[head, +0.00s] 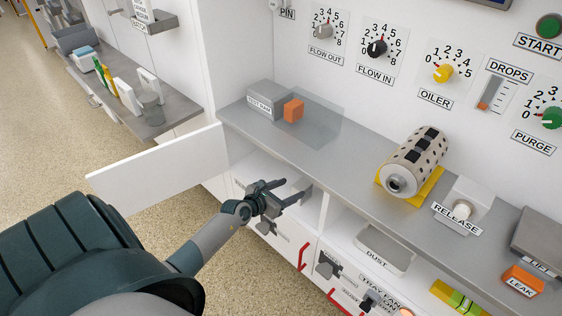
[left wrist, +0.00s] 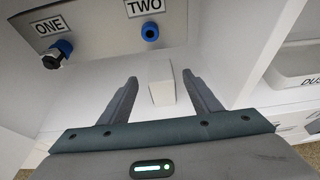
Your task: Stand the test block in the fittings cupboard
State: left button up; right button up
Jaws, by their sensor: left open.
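The fittings cupboard (head: 245,172) is under the worktop with its white door (head: 160,165) swung open to the left. Inside, the left wrist view shows a grey panel (left wrist: 105,30) with blue fittings labelled ONE (left wrist: 58,50) and TWO (left wrist: 150,32). A small white block (left wrist: 162,84), apparently the test block, stands upright below fitting TWO. My left gripper (head: 290,191) is at the cupboard's opening with its fingers open. The block shows between the fingertips, with no clear contact. The block cannot be made out in the head view. My right gripper is not in view.
The worktop above carries an orange block (head: 293,110), a grey test lamp box (head: 265,100) and a perforated roller (head: 417,160). A divider (head: 322,212) bounds the cupboard on the right, with a tray labelled DUST (head: 385,252) beyond it. Floor is clear at left.

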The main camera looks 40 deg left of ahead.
pick_arm(q)
jog(key=shift+v, duration=2)
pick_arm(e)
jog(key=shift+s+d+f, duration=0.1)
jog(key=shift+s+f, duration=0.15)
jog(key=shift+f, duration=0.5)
